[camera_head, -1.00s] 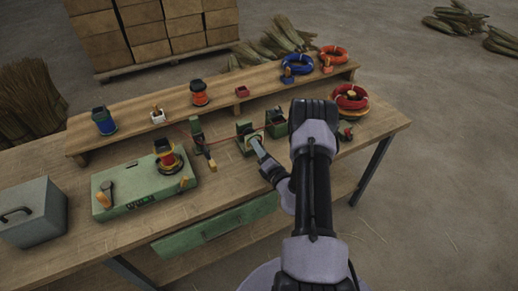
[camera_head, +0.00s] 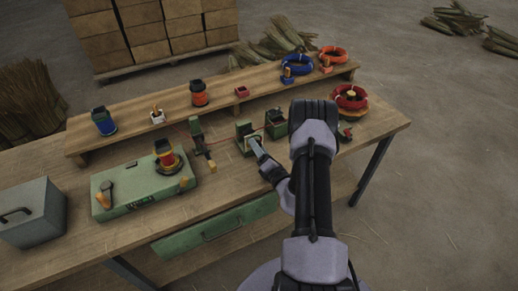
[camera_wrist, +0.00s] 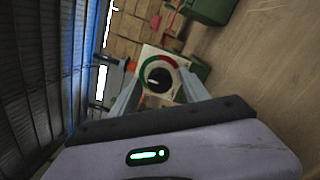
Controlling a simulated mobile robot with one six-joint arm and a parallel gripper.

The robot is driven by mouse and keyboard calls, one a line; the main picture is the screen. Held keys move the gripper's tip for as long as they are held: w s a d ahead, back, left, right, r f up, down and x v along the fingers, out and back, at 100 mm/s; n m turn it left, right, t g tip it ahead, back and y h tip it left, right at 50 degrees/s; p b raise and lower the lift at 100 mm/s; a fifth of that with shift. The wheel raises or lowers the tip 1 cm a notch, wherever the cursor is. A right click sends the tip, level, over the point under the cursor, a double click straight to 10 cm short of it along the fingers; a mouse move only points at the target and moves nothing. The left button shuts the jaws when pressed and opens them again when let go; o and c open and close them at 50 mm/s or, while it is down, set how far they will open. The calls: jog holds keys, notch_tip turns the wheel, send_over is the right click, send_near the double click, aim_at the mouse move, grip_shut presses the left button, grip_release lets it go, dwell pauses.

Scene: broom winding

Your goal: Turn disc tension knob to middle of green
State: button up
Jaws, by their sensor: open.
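The disc tension knob (camera_wrist: 158,77) is round and black with a white pointer mark, on a pale square face with a red and green arc. Red shows along the top and right, green on the left. The pointer mark lies toward the left side; its exact place against the green is too small to tell. My gripper (camera_wrist: 160,80) is open, its two fingers on either side of the knob; I cannot tell if they touch it. In the head view my gripper (camera_head: 257,148) is at the front of the small green tension unit (camera_head: 243,130).
A second green unit (camera_head: 276,123) stands right of the tension unit, a green post (camera_head: 196,128) to its left. A green winder box (camera_head: 140,198) with a spool sits left on the workbench (camera_head: 250,180). A raised shelf (camera_head: 225,98) behind holds spools and coils.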

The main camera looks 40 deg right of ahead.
jog(key=p+v, duration=0.2)
jog(key=v, duration=1.5)
jog(key=shift+s+p, duration=0.25)
jog(key=shift+p, duration=0.1)
jog(key=shift+d, duration=0.1)
